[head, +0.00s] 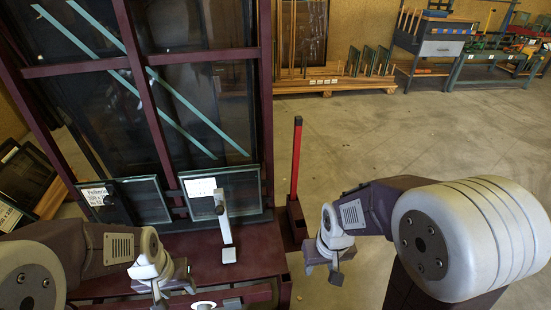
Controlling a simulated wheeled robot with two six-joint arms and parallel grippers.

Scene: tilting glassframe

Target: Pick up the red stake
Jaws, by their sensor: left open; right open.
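The red stake (296,158) stands upright at the right end of the dark red frame, its lower end in or against a dark red base part (296,218). My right gripper (322,271) is open and empty, lower in the picture and to the right of the stake, apart from it. My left gripper (172,296) is open in front of the frame, well left of the stake, and its fingertips are partly cut off by the bottom edge.
A dark red tilting rack (190,57) holds glass panes with light blue strips. Small labelled panes (225,190) lean at its foot, beside a white upright clamp-like part (226,225). Open concrete floor (365,130) lies right of the stake. Workbenches (435,45) stand far back.

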